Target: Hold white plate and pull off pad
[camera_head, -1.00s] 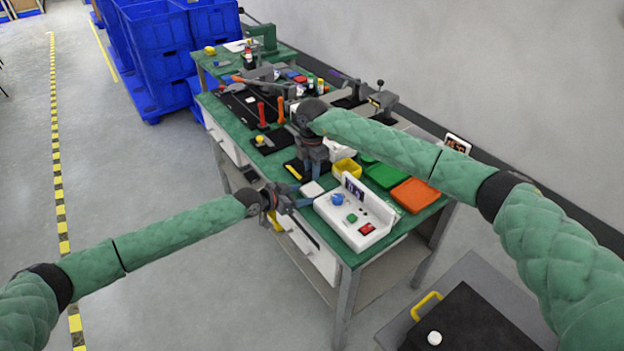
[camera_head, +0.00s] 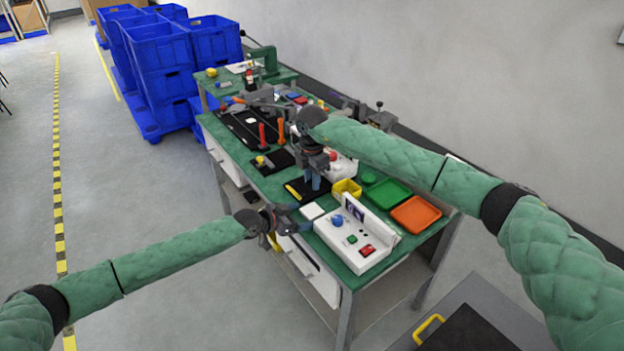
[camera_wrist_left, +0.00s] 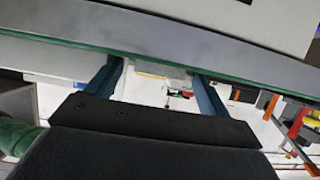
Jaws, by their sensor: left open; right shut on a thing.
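The small white plate (camera_head: 313,211) lies flat on the green bench top near its front edge, left of the white control box. My left gripper (camera_head: 299,216) is open at the bench's front edge, close beside the plate. In the left wrist view its two blue fingers (camera_wrist_left: 160,80) are spread wide, with the bench edge crossing between them. My right gripper (camera_head: 313,188) points down over a black mat with a yellow strip (camera_head: 294,192), just behind the plate. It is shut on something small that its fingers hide. I cannot make out the pad.
The white control box (camera_head: 352,240) stands right of the plate. A yellow bin (camera_head: 347,188), a green tray (camera_head: 388,192) and an orange tray (camera_head: 416,214) are behind it. Red and orange upright handles (camera_head: 281,131) stand farther left. Open floor lies left of the bench.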

